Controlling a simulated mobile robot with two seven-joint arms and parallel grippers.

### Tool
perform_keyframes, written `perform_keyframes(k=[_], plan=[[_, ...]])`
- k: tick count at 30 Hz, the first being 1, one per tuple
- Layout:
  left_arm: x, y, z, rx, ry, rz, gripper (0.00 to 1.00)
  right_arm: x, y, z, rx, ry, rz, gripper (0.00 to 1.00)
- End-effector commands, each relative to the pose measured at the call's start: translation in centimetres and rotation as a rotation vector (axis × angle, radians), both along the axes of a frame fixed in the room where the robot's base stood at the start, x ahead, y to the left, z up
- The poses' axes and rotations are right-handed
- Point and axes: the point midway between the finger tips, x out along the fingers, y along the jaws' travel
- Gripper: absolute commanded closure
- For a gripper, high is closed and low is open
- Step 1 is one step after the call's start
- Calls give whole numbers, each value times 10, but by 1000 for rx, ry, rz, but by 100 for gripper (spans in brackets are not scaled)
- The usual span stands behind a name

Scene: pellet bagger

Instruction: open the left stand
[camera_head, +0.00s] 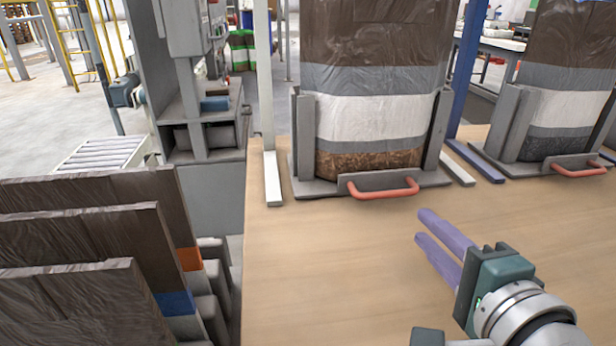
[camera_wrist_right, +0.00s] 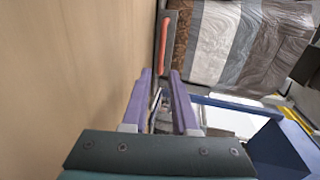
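The left stand (camera_head: 325,190) is a grey metal frame on the wooden table, with side uprights around a large bag (camera_head: 372,112) banded brown, grey and white. A red handle (camera_head: 383,190) is on its front edge. The handle also shows in the right wrist view (camera_wrist_right: 165,43), beyond the fingertips. My right gripper (camera_head: 422,225) has purple fingers and is open and empty. It hovers over the table in front of the stand, right of the handle and apart from it. In the right wrist view its two fingers (camera_wrist_right: 159,72) have a gap between them. My left gripper is not in view.
A second stand with a red handle (camera_head: 580,171) and its own bag (camera_head: 565,85) is on the right. A blue post (camera_head: 464,80) stands between the stands. Brown bag stacks (camera_head: 85,250) fill the lower left. The table front (camera_head: 320,270) is clear.

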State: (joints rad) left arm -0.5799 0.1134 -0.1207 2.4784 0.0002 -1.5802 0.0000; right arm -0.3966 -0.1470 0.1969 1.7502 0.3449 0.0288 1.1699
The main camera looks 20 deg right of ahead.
Motion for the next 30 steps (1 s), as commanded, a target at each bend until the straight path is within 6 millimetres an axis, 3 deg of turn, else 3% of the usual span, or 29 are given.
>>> perform_keyframes(k=[15, 21, 28, 30], plan=[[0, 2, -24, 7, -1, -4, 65, 80, -19, -17, -3, -4, 0, 73], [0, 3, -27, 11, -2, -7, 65, 91, -22, -18, -3, -1, 1, 73], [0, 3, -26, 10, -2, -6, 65, 91, -22, -18, -3, 0, 1, 73], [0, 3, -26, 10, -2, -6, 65, 91, -22, -18, -3, 0, 1, 80]])
